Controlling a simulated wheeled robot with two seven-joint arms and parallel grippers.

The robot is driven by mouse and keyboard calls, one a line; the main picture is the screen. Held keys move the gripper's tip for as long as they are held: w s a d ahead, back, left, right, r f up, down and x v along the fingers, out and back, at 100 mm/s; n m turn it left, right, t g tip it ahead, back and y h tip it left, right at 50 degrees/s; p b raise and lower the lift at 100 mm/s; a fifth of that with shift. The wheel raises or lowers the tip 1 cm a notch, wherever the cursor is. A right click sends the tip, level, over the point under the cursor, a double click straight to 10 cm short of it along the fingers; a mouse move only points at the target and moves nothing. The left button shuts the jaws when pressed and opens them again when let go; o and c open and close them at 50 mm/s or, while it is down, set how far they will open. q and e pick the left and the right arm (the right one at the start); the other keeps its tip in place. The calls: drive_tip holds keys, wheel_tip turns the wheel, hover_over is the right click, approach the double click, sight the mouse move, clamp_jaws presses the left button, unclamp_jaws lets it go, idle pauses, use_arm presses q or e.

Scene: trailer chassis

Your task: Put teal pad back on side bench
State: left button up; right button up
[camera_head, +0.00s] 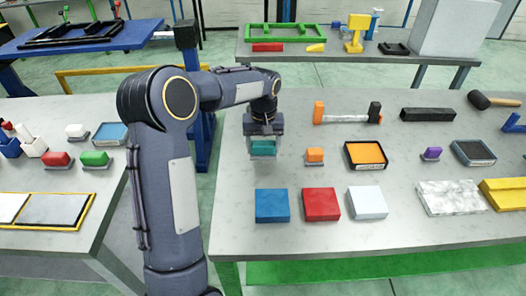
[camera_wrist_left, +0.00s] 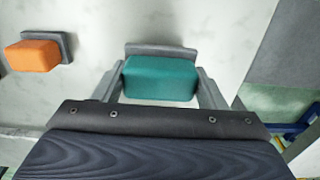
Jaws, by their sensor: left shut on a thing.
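The teal pad (camera_head: 263,148) is at the left end of the main bench (camera_head: 395,240), close to its left edge. My left gripper (camera_head: 263,135) points down and is shut on it. In the left wrist view the teal pad (camera_wrist_left: 160,78) sits between the two grey fingers, with its grey backing (camera_wrist_left: 160,48) on the far side. I cannot tell whether it touches the bench top or hangs just above it. The side bench (camera_head: 50,262) at the left holds a red pad (camera_head: 56,159) and a green pad (camera_head: 95,158). My right gripper is not seen.
Blue (camera_head: 272,205), red (camera_head: 321,204) and white (camera_head: 367,202) blocks line the front. A gap separates the benches.

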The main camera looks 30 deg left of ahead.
sight(263, 153)
use_arm(q)
drive_tip(key=shift+a+f, duration=0.1)
drive_tip(key=shift+f, duration=1.45)
drive_tip(key=shift+f, duration=0.2)
drive_tip(key=o, duration=1)
drive_tip(key=shift+o, duration=0.2)
